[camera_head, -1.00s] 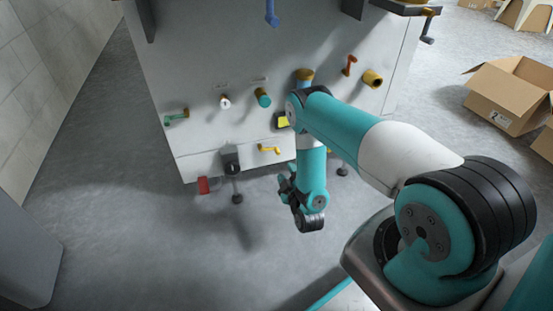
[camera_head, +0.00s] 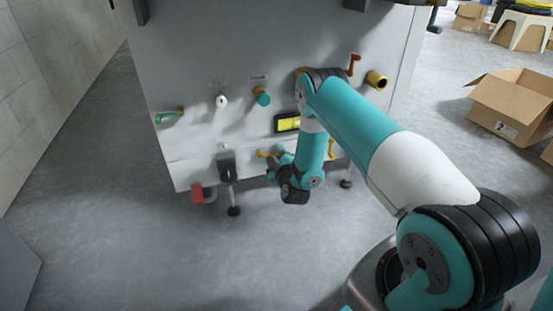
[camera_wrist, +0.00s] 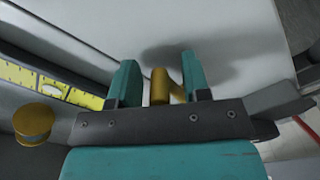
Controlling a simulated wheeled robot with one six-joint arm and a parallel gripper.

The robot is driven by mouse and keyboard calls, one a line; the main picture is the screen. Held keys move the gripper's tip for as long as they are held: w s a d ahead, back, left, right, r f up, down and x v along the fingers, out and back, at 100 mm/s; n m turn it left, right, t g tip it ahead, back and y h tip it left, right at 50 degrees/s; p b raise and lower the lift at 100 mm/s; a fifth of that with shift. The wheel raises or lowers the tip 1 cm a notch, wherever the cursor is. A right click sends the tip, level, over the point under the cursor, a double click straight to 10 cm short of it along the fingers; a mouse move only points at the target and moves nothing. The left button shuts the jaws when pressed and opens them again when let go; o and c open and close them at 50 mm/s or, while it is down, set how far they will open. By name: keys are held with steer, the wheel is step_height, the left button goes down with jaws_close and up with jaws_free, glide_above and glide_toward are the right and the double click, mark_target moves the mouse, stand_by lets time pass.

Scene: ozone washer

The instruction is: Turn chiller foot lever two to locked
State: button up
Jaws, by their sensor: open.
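A yellow lever (camera_head: 266,154) sits low on the white machine's front panel, left of my forearm. A second yellow lever (camera_head: 331,148) shows partly, just right of my forearm. My gripper (camera_head: 277,164) is at the left lever, close to the panel and partly hidden by my own wrist. In the wrist view, my gripper (camera_wrist: 159,76) is open, with a teal finger on each side of a yellow lever (camera_wrist: 159,87). A gap shows between the lever and each finger. I cannot read which lever is number two.
Above the gripper is a yellow display (camera_head: 288,123). A teal knob (camera_head: 262,97), a white-tipped knob (camera_head: 221,100) and a green lever (camera_head: 168,115) are on the panel. A black box (camera_head: 226,166) and a red part (camera_head: 197,194) sit low left. The floor in front is clear.

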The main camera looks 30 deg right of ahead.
steer(key=c, duration=0.7)
steer(key=shift+c, duration=0.2)
